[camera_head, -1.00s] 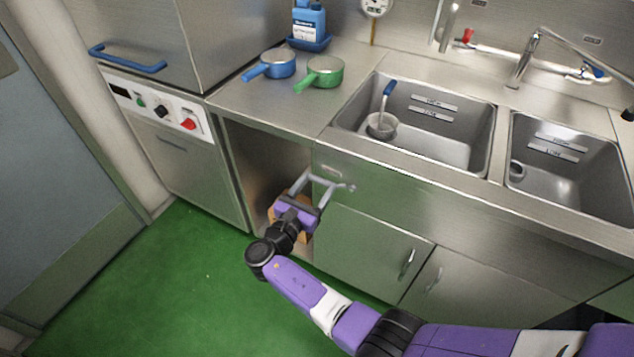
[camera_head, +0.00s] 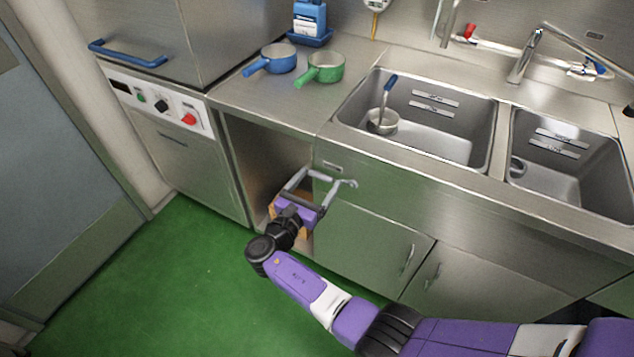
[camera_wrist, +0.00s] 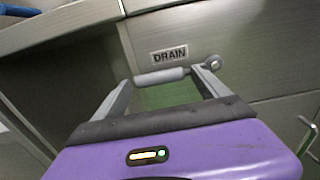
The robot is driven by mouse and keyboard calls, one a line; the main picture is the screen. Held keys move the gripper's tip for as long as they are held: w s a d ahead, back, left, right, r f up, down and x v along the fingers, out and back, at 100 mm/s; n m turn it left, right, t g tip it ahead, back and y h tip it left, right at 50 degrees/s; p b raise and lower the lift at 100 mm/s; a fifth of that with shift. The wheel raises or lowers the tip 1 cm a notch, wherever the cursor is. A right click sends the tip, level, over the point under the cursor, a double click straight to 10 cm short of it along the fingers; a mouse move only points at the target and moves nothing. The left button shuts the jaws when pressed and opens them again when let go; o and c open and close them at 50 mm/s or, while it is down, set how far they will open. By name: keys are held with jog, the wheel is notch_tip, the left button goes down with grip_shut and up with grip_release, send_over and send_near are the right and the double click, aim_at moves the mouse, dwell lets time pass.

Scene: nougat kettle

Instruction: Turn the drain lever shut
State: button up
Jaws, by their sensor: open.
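The drain lever shows in the wrist view as a grey rounded handle (camera_wrist: 160,76) with a round pivot (camera_wrist: 212,62) at its right end. It lies nearly level below the DRAIN label (camera_wrist: 170,54) on the steel front. In the head view, the lever (camera_head: 320,175) sits on the panel under the left sink. My gripper (camera_head: 318,180) is open in front of it. In the wrist view, the fingers of my gripper (camera_wrist: 160,82) stand one at each end of the handle. I cannot tell whether they touch it.
An open bay (camera_head: 255,160) lies left of the lever, with an orange-brown thing (camera_head: 303,232) partly hidden behind my gripper. Cabinet doors (camera_head: 365,250) with handles are below right. Blue (camera_head: 277,58) and green (camera_head: 325,68) pans stand on the counter. The green floor (camera_head: 160,280) is clear.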

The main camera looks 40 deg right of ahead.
jog(key=v, duration=0.8)
dwell(0.4)
